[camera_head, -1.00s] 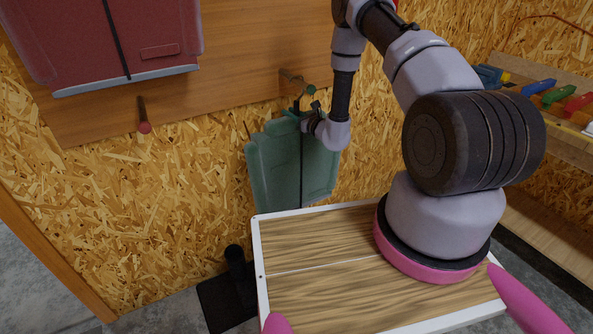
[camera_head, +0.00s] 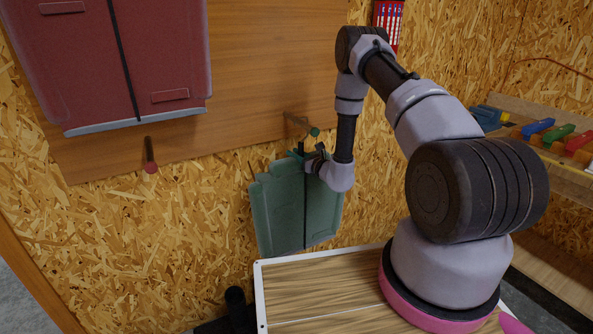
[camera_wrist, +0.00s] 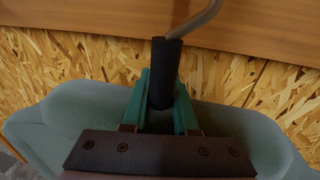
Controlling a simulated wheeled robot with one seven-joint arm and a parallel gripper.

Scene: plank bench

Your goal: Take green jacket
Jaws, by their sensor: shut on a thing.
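The green jacket (camera_head: 277,212) hangs below my gripper in the head view, in front of the chipboard wall. My gripper (camera_head: 303,153) is at the jacket's top edge. In the wrist view my gripper (camera_wrist: 163,95) has its two green fingers closed around a black cylindrical piece (camera_wrist: 164,72) at the jacket's top. The jacket (camera_wrist: 70,115) spreads out on both sides beneath the fingers. A metal hook rod (camera_wrist: 196,20) runs up from the black piece; whether they touch is unclear.
A red jacket (camera_head: 115,65) hangs at the upper left on the wooden board (camera_head: 250,70). One peg (camera_head: 149,155) sticks out below it; another (camera_head: 302,125) is just above my gripper. A shelf with coloured tools (camera_head: 560,140) is at right.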

